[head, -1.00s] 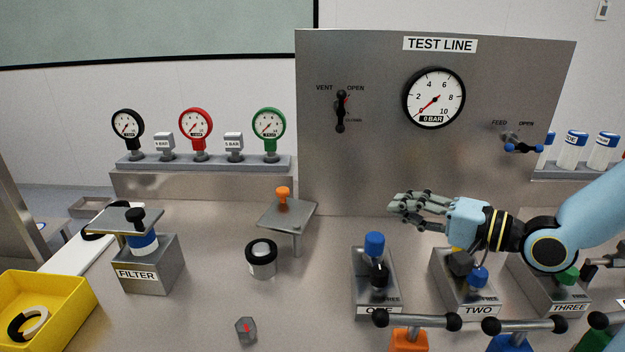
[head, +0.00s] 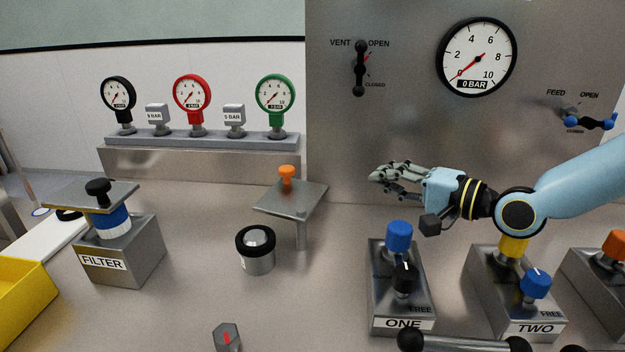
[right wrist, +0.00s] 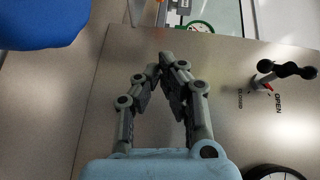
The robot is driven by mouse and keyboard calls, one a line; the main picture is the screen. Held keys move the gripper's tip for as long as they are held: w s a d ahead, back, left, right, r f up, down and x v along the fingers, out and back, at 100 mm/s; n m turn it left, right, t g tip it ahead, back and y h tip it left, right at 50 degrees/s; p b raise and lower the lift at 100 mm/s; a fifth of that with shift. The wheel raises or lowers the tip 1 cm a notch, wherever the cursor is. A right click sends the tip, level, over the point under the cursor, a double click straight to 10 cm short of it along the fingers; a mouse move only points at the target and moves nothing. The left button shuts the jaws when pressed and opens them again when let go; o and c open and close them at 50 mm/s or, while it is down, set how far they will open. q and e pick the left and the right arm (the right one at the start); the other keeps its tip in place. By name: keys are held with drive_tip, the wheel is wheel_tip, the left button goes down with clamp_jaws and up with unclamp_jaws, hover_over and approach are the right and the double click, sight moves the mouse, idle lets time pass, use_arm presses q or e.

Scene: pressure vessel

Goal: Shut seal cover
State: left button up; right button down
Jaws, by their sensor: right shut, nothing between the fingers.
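Two flat metal plates with knobs look like covers, and no label says which is the seal cover. One plate with an orange knob (head: 302,201) sits level on a post, behind and right of a black-rimmed metal cup (head: 256,252). The cup's top is not under that plate. The other plate with a black knob (head: 72,196) lies above the blue and white cylinder on the FILTER block (head: 128,258). My right gripper (head: 373,178) is right of the orange-knob plate, touching nothing. Its fingertips meet, empty, in the right wrist view (right wrist: 172,62). My left gripper is out of view.
Blocks ONE (head: 386,318) and TWO (head: 480,295) stand below my right arm. The test panel (head: 400,130) rises behind it. Gauges stand on a rack (head: 205,143) at the back left. A hex piece (head: 228,338) lies at the front; the bench around it is clear.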

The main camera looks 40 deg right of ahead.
drive_tip(key=b, duration=0.5)
approach(313, 183)
drive_tip(key=w+d+r, duration=0.3)
drive_tip(key=w, duration=0.2)
drive_tip(key=w+a, duration=0.1)
drive_tip(key=w+a+p, duration=0.1)
drive_tip(key=w, duration=0.1)
drive_tip(key=w+a+p, duration=0.1)
drive_tip(key=w, duration=0.1)
drive_tip(key=shift+w+a+f, duration=0.1)
drive_tip(key=shift+a+f, duration=0.25)
drive_tip(key=shift+f, duration=0.1)
